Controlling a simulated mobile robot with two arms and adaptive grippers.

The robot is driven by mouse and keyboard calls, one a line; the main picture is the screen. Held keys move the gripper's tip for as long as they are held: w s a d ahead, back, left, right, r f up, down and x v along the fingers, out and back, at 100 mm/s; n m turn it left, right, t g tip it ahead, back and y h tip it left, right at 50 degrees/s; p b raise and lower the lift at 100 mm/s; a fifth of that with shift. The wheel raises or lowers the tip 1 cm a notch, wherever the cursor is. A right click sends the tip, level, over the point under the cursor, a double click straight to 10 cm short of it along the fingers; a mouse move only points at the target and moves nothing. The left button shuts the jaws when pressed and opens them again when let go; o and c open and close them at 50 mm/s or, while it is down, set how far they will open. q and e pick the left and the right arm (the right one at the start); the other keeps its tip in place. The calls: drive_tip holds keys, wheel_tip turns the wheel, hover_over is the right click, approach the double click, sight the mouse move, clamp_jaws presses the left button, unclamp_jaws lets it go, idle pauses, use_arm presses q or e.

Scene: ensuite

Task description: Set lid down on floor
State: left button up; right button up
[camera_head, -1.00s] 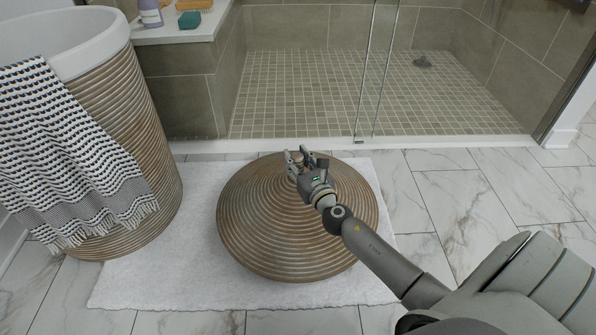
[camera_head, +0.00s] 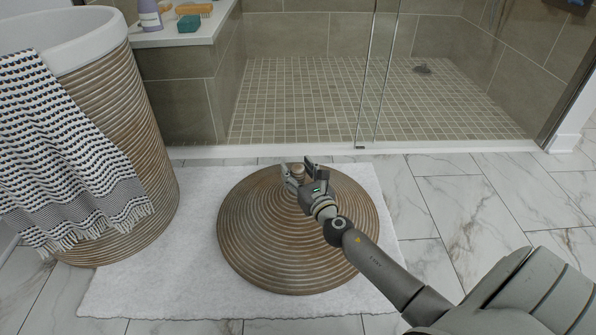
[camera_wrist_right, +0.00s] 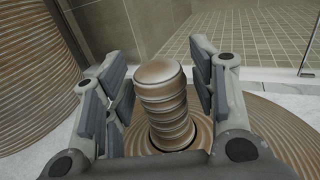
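The lid (camera_head: 265,245) is a round, brown-ribbed disc with a knob (camera_head: 298,171) at its centre. It appears to lie flat on the white bath mat (camera_head: 125,285) on the floor. My right gripper (camera_head: 299,171) is over the lid's centre, with its fingers on either side of the knob. In the right wrist view the ribbed knob (camera_wrist_right: 165,100) stands between the spread fingers, with gaps visible on both sides. My left gripper is not in view.
A tall ribbed basket (camera_head: 140,130) with a white rim stands at left, a patterned towel (camera_head: 65,150) draped over it. A ledge (camera_head: 190,38) with toiletries is behind. The shower's glass door is at the back. Marble floor (camera_head: 480,210) at right is clear.

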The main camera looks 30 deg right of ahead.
drive_tip(key=shift+r, duration=0.1)
drive_tip(key=shift+s, duration=0.1)
drive_tip(key=s+a, duration=0.1)
drive_tip(key=s, duration=1)
drive_tip(key=shift+s+a+p, duration=0.35)
drive_tip(key=shift+a, duration=0.05)
drive_tip(key=shift+r, duration=0.1)
